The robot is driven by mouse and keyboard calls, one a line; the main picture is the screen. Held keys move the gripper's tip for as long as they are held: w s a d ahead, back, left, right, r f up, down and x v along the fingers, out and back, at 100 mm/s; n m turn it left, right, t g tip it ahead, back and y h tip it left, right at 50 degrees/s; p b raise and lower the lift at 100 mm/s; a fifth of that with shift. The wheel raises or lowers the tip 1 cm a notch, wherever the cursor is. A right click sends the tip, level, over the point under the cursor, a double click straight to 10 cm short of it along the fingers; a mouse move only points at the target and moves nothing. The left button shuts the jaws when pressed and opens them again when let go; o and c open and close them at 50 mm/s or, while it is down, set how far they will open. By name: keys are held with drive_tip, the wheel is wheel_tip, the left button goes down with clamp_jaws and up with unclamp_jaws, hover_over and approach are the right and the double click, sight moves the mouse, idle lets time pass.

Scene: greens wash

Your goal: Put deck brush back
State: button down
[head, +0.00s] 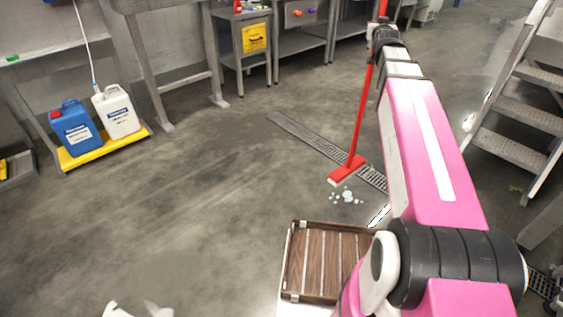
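The deck brush (361,121) is red, with a long thin handle and a wide red head (347,170). Its handle leans slightly, top to the right, and its head is at the floor beside the drain grating. My gripper (381,32) is at the upper part of the handle, at the far end of my pink arm, and appears shut around it. The fingers are small and partly hidden, and the handle's top runs out of the picture. No holder for the brush can be made out.
White suds (346,196) lie by the brush head. A drain grating (310,141) crosses the floor. Blue (76,129) and white (117,111) jugs stand on a yellow tray at left. Metal steps (515,105) are at right. A wooden slatted tray (321,225) is near me. The left-middle floor is clear.

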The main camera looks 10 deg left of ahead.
drive_tip(key=c, duration=1.6)
unclamp_jaws()
drive_tip(key=shift+c, duration=0.5)
